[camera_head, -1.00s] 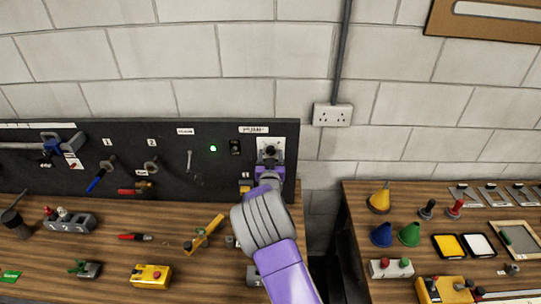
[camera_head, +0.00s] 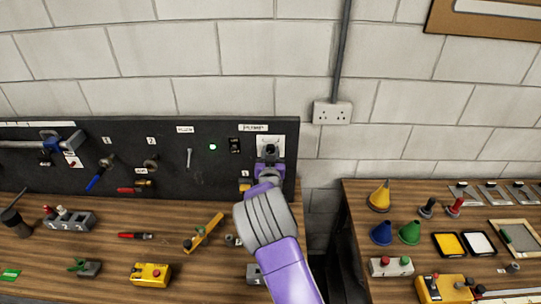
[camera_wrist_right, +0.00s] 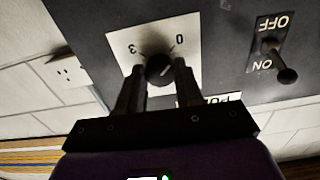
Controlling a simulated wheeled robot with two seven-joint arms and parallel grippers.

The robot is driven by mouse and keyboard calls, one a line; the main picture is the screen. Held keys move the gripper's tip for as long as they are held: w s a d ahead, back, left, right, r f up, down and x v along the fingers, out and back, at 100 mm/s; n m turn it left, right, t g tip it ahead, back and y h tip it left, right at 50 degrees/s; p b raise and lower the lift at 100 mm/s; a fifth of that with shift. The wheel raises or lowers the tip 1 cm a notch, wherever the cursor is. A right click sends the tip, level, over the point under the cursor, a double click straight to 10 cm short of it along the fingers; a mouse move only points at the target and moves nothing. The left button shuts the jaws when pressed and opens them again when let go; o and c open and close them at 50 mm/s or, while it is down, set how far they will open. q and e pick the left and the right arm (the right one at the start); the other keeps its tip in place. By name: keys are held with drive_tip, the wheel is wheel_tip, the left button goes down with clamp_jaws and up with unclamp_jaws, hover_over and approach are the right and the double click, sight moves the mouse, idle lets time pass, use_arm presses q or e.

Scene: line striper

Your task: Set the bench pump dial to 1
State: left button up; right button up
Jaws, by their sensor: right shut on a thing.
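The pump dial (camera_wrist_right: 159,70) is a round black knob on a white plate (camera_wrist_right: 125,41) on the dark panel. In the wrist view the plate is upside down, with a 3 at left and a 0 at right. A pale line on the knob slants toward the upper right, roughly to the 0 side; its exact setting is hard to read. My right gripper (camera_wrist_right: 158,73) has one finger on each side of the knob and is shut on it. In the head view the right gripper (camera_head: 269,156) covers part of the white plate (camera_head: 277,144). My left gripper is not in view.
An ON/OFF toggle (camera_wrist_right: 286,74) sits beside the plate, and a green light (camera_head: 213,147) glows on the panel (camera_head: 210,175). Several tools lie on the wooden bench (camera_head: 110,255) below. A second bench (camera_head: 355,200) stands right, across a gap. A wall socket (camera_head: 332,113) is nearby.

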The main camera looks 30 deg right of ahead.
drive_tip(key=m+b, duration=1.2)
drive_tip(key=b, duration=0.4)
drive_tip(key=shift+f+b, duration=0.1)
drive_tip(key=shift+b, duration=0.25)
drive_tip(key=m+b, duration=0.2)
drive_tip(key=m, duration=0.1)
drive_tip(key=shift+m, duration=0.3)
drive_tip(key=shift+m+b, duration=0.8)
drive_tip(key=shift+b, duration=0.05)
drive_tip(key=shift+r+m, duration=0.2)
drive_tip(key=shift+m, duration=0.1)
drive_tip(key=shift+a, duration=0.1)
drive_tip(key=o, duration=1)
drive_tip(key=shift+w, duration=0.1)
drive_tip(key=shift+o, duration=0.2)
drive_tip(key=v, duration=0.7)
drive_tip(key=shift+s+a, duration=0.15)
drive_tip(key=shift+s, duration=0.15)
